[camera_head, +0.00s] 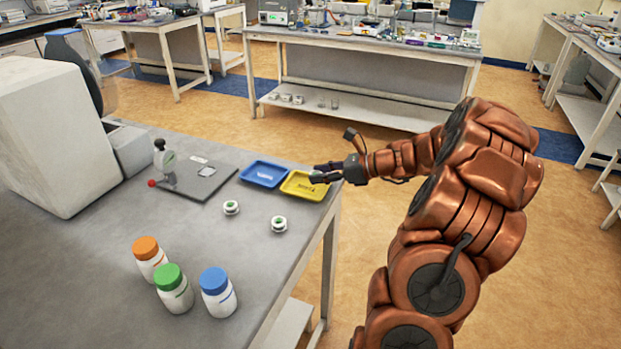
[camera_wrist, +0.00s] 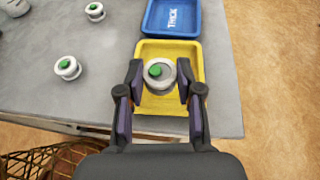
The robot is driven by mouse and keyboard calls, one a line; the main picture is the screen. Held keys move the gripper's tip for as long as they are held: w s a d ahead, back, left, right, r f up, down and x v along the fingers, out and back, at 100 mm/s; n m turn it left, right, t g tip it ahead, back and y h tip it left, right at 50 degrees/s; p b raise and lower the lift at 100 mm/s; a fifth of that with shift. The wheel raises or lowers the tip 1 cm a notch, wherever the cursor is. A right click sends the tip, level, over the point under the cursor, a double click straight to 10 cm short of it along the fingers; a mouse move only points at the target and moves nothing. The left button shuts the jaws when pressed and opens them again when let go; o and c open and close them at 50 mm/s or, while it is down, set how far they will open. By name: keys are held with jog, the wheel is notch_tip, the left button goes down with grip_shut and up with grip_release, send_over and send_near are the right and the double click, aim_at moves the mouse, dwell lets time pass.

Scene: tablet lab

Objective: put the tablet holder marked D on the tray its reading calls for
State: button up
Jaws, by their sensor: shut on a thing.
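My gripper (camera_head: 322,176) is shut on a white round tablet holder with a green centre (camera_wrist: 160,74); its mark cannot be read. In the wrist view the holder sits between the two fingers (camera_wrist: 160,92), over the yellow tray (camera_wrist: 194,60). I cannot tell whether it touches the tray floor. The yellow tray's label (camera_head: 303,188) is too blurred to read. The blue tray (camera_wrist: 150,22), labelled THICK, lies beside it and looks empty. Two similar holders stand on the bench, one near the yellow tray (camera_head: 278,223) and one farther left (camera_head: 231,208); their marks are unreadable.
A dial gauge (camera_head: 166,160) stands on a dark plate (camera_head: 212,183) left of the trays. White bottles with orange (camera_head: 146,247), green (camera_head: 168,276) and blue (camera_head: 214,280) caps stand at the front. A large pale machine (camera_head: 50,135) fills the left. The bench edge lies close to the yellow tray.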

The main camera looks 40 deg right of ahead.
aim_at(311, 189)
jog(key=shift+w+a, duration=0.25)
jog(key=shift+w, duration=0.4)
jog(key=shift+w+a, duration=0.25)
jog(key=shift+w, duration=0.35)
jog(key=shift+w+a+f+p, duration=0.1)
jog(key=shift+w+f+p, duration=0.1)
jog(key=shift+f, duration=0.3)
jog(key=shift+w+f+p, duration=0.1)
jog(key=shift+f+p, duration=0.1)
jog(key=shift+f, duration=1.15)
jog(key=shift+f, duration=0.15)
jog(key=o, duration=1)
